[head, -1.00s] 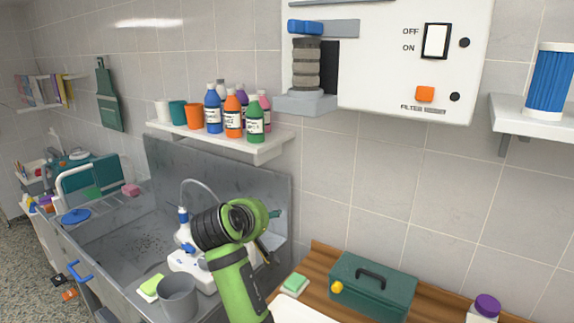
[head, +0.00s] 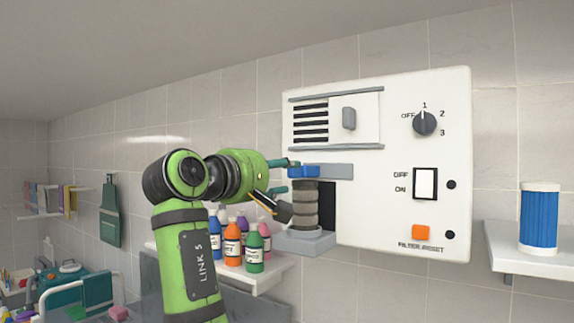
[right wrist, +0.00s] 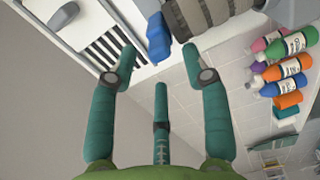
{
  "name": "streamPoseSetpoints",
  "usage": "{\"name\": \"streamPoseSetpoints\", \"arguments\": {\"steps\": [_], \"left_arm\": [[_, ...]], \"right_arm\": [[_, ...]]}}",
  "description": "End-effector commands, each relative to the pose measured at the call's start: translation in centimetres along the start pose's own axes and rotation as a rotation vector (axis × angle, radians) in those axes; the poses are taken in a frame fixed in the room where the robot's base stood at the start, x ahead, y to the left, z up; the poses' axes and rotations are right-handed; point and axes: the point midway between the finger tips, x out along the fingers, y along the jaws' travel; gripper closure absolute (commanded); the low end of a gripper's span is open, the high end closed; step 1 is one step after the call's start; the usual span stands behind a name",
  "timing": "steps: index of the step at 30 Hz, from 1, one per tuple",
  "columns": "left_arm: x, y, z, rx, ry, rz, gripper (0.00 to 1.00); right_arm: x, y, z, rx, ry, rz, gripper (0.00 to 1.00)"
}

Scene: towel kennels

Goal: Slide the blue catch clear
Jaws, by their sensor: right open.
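The blue catch (head: 303,171) sits on a grey rail on the white wall unit, above a ribbed grey cylinder (head: 305,205). My right gripper (head: 281,176) is open, just left of the catch, with teal fingers pointing at it. In the right wrist view, the blue catch (right wrist: 158,38) shows ahead, between the tips of the spread fingers (right wrist: 160,52). Nothing is held; I cannot tell whether a finger touches the catch. My left gripper is not in view.
The white unit (head: 370,215) carries a vent, a dial (head: 425,123), a switch (head: 425,184) and an orange button (head: 421,232). Bottles stand on a shelf (head: 262,278) below my right arm. A blue cylinder (head: 539,215) stands on the right shelf (head: 550,252).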

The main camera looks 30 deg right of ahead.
Motion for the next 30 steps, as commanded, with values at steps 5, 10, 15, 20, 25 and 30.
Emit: {"name": "streamPoseSetpoints", "arguments": {"steps": [5,10,15,20,25,30], "left_arm": [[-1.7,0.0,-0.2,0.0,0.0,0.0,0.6],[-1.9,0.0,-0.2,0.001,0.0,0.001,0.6],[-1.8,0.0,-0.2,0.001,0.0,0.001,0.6],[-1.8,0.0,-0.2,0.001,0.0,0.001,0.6],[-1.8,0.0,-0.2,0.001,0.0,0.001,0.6],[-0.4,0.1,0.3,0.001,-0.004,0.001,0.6]], "right_arm": [[2.3,0.3,0.0,0.001,0.0,0.0,0.52],[3.0,0.1,0.0,0.003,0.001,0.001,0.52],[3.0,0.0,0.0,0.003,0.002,0.001,0.52],[3.0,0.0,0.0,0.003,0.002,0.0,1.0],[3.0,0.0,0.0,0.003,0.002,0.002,1.0],[2.7,-0.2,1.3,0.009,-0.001,0.005,1.0]]}}
